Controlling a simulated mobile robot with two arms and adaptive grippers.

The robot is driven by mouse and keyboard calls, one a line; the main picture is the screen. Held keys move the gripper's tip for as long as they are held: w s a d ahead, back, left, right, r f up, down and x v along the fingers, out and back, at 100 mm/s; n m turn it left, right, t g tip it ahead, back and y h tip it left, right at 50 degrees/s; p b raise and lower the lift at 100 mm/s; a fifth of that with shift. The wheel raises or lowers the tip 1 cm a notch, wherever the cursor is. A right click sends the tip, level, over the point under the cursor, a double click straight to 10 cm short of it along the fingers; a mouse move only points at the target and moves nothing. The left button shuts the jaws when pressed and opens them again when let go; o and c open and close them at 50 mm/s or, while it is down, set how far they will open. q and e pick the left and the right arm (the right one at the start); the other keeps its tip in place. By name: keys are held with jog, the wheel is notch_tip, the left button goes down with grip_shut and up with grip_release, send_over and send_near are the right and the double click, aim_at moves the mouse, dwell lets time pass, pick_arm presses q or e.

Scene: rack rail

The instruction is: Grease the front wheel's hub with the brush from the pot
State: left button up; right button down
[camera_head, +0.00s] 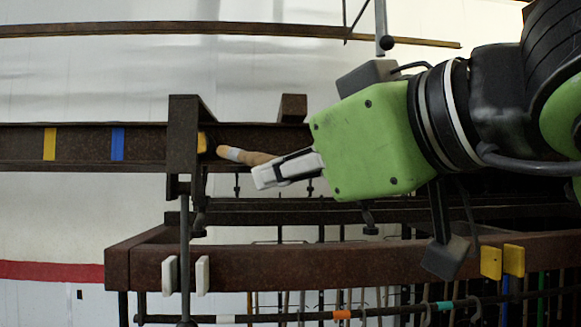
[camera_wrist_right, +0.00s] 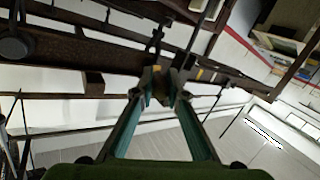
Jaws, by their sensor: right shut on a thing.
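My right gripper (camera_head: 268,170) comes in from the right and is shut on the brush (camera_head: 250,157), a tan stick with a pale band. The brush points left and slightly up, its far end at the dark upright bracket (camera_head: 183,140) on the rail. A small yellow patch (camera_head: 202,142) shows at that end; I cannot tell if it is bristle, grease or part of the hub. Contact is unclear. In the right wrist view the gripper (camera_wrist_right: 160,92) closes in front of the dark rail. I cannot make out a wheel or the pot. My left gripper is out of view.
The dark rail (camera_head: 82,145) carries yellow and blue bands. Below, a rusty beam (camera_head: 130,265) has white and yellow pads, with several hanging rods under it. A long thin bar (camera_head: 150,29) runs above. The pale wall behind is open at left.

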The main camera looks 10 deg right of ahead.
aim_at(244, 150)
jog(key=w+a+p, duration=0.1)
jog(key=w, duration=0.1)
jog(key=w+a+r, duration=0.1)
jog(key=w+a+p, duration=0.1)
jog(key=w, duration=0.1)
jog(key=shift+w+a+r+p, duration=0.3)
jog(key=shift+w+a, duration=0.05)
jog(key=shift+a, duration=0.05)
jog(key=shift+w+a, duration=0.4)
jog(key=shift+w, duration=0.2)
jog(key=shift+r+p, duration=0.15)
jog(key=shift+p, duration=0.2)
jog(key=shift+r, duration=0.2)
jog(key=shift+w+d+p, duration=0.1)
jog(key=shift+w+p, duration=0.3)
jog(key=shift+w, duration=0.35)
jog(key=shift+r, duration=0.15)
